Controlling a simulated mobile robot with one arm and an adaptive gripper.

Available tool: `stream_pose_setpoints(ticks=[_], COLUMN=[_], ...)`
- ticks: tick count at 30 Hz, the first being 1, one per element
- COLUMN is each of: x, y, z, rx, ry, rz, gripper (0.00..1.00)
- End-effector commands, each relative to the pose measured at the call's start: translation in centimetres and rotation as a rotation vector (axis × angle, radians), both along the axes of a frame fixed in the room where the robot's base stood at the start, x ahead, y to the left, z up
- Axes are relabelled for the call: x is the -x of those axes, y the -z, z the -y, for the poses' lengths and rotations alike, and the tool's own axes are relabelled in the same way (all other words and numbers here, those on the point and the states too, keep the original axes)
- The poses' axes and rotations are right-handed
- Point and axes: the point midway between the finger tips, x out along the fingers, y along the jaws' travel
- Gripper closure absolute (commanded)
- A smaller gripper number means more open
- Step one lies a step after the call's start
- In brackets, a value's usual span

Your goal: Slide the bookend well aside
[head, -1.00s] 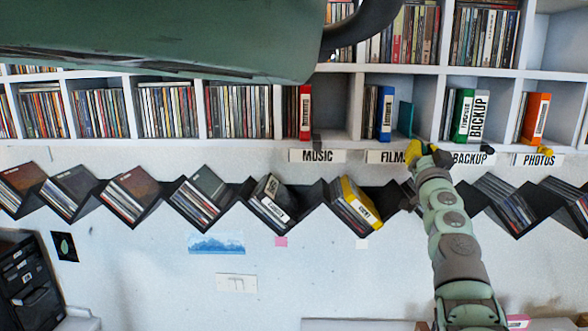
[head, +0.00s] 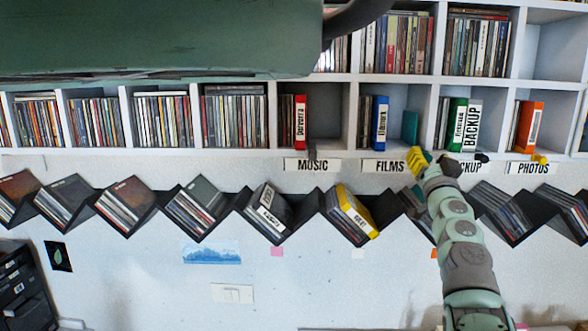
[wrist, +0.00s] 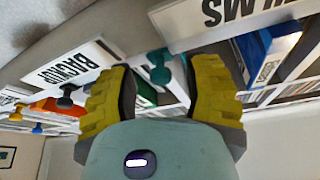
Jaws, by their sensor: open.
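The teal bookend (head: 410,127) stands in the FILMS compartment, right of the blue binder (head: 380,123), with a gap between them. It is close to the compartment's right wall. My gripper (head: 421,158) is at the shelf's front edge just below the bookend, its yellow fingers apart. In the wrist view, the bookend's teal knob (wrist: 159,66) shows between the two spread fingers of my gripper (wrist: 162,82). I cannot tell whether a finger touches it. The FILMS label (head: 384,166) is in view; my gripper hides the start of the BACKUP label (head: 472,168).
Dark knobs show at the MUSIC (head: 313,146) and BACKUP (head: 482,158) compartments, and a yellow knob (head: 540,160) at PHOTOS. Green and white binders (head: 471,126) fill part of BACKUP. Slanted black disc racks (head: 352,222) hang below. A green body part of mine covers the upper left.

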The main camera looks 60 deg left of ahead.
Motion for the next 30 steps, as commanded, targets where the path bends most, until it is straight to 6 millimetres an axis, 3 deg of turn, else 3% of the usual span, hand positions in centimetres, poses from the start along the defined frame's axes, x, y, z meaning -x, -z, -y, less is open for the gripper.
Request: stream_pose_setpoints(ticks=[16, 30], x=[2.1, 5.8], y=[1.2, 3.5], z=[1.3, 5.9], rx=[0.008, 0.003], ry=[-0.01, -0.004], rz=[0.001, -0.001], gripper=[0.5, 0.5])
